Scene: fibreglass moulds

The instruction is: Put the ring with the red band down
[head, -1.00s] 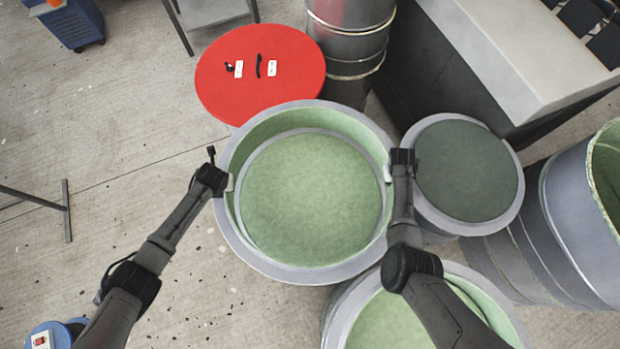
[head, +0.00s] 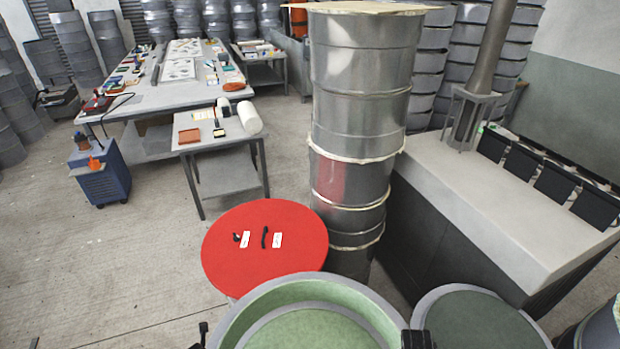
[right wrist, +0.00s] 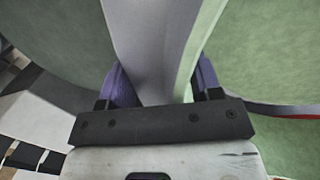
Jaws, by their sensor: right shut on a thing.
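A large round ring with a grey rim and pale green inside (head: 312,291) shows at the bottom edge of the head view, cut off by the frame. No red band can be made out on it there. My right gripper (right wrist: 160,85) is shut on a grey wall with a green face (right wrist: 148,45), which runs between its fingers in the right wrist view. A thin red line shows at that view's right edge; I cannot tell what it belongs to. My left gripper's fingers are below the head view; only a small dark part of that arm shows left of the ring.
A red round top (head: 265,275) stands just behind the ring. A tall metal drum stack (head: 362,110) rises behind it. A dark-topped round mould (head: 475,322) sits close on the right, by a grey counter (head: 500,215). Open floor (head: 120,270) lies left.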

